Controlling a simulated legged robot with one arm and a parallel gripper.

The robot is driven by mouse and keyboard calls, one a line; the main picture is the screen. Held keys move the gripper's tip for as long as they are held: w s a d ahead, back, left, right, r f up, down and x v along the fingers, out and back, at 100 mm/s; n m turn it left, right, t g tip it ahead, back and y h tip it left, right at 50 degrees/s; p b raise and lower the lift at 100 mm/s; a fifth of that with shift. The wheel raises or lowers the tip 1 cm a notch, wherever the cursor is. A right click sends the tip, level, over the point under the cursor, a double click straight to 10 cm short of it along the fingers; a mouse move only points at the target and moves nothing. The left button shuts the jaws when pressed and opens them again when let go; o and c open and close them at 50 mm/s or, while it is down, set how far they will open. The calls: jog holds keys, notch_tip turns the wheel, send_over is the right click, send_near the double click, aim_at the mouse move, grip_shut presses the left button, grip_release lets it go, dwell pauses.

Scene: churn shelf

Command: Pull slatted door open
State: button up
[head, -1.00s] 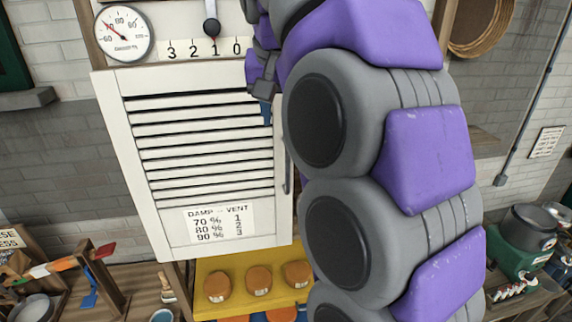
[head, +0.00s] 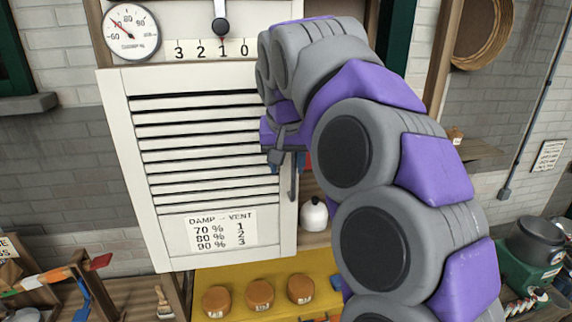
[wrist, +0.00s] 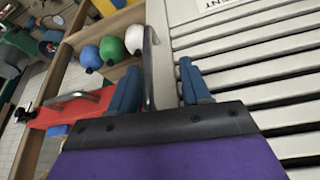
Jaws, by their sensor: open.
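The white slatted door (head: 122,140) hangs in front of me in the head view, with a damp and vent notice on its lower part. Its slats also fill the right of the wrist view (wrist: 235,65). A grey upright bar handle (head: 293,182) sits at the door's right edge. In the wrist view the handle (wrist: 149,65) stands between the two blue fingers of my gripper (wrist: 159,68), closer to the left finger. The fingers are apart, and I cannot tell if either touches the bar. In the head view my gripper (head: 276,162) is partly hidden by my arm.
Blue (wrist: 90,56), green (wrist: 110,48) and white (wrist: 134,38) rounded items sit in a wooden compartment beside the door. A red piece with a metal handle (wrist: 75,110) is left of my gripper. A yellow shelf (head: 236,278) with orange-brown jars lies below the door.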

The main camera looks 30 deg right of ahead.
jog(key=shift+d+f, duration=0.2)
jog(key=shift+f, duration=0.1)
jog(key=shift+w+d+f, duration=0.1)
jog(key=shift+d+f, duration=0.1)
jog(key=shift+d, duration=0.4)
jog(key=shift+w+d+f, duration=0.1)
jog(key=shift+d+f, duration=0.05)
jog(key=shift+d, duration=0.45)
jog(key=shift+s+a+r, duration=0.1)
jog(key=shift+a+r, duration=0.05)
jog(key=shift+a, duration=0.65)
jog(key=shift+c, duration=1.4)
jog(key=shift+a, duration=0.1)
jog(key=shift+c, duration=0.9)
jog(key=shift+s+d, duration=0.1)
jog(key=shift+d, duration=0.2)
grip_shut()
